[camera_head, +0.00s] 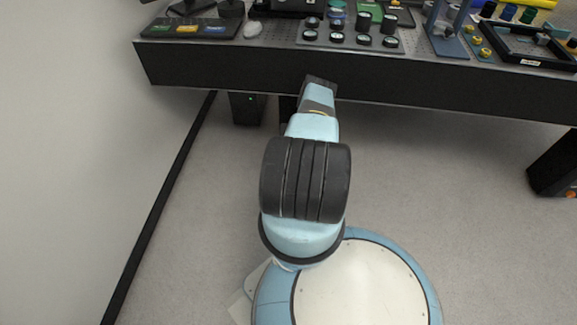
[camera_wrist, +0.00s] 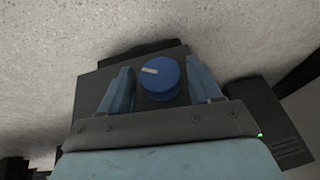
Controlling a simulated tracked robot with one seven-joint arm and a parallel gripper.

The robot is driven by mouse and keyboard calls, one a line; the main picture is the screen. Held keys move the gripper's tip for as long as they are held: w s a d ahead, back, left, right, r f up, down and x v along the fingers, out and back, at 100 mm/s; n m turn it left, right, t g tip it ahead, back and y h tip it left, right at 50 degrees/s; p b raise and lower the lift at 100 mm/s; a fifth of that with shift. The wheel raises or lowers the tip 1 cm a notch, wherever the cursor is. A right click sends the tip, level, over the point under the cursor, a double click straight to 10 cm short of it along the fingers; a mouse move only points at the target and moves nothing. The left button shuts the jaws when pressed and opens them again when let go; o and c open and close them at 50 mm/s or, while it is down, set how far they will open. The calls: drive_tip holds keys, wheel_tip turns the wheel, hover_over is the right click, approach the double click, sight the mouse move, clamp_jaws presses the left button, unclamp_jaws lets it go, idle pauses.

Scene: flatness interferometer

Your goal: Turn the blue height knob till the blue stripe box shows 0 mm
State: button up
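A blue knob (camera_wrist: 160,80) with a white pointer mark sits on a dark grey block (camera_wrist: 90,88) in the wrist view. My gripper (camera_wrist: 158,68) is open, with one light-blue finger on each side of the knob. A small gap shows on the knob's left; the right finger is close, and I cannot tell whether it touches. In the head view my arm reaches to the table's front edge, and the knob and the fingers are hidden. A dark panel (camera_head: 150,27) at the table's left has green, yellow and blue patches; the blue patch (camera_head: 215,28) shows no readable number.
The dark table (camera_head: 230,73) spans the top of the head view, with several dark knobs, a blue stand (camera_head: 446,42) and a black frame (camera_head: 518,57) on it. A dark box (camera_wrist: 265,120) with a green light is right of my gripper. Floor around my base is clear.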

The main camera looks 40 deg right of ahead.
drive_tip(key=shift+o, duration=0.5)
drive_tip(key=shift+r, duration=0.1)
drive_tip(key=shift+r, duration=0.15)
drive_tip(key=v, duration=1.3)
drive_tip(key=shift+s+a+r, duration=0.1)
drive_tip(key=shift+a, duration=0.05)
drive_tip(key=shift+o, duration=0.2)
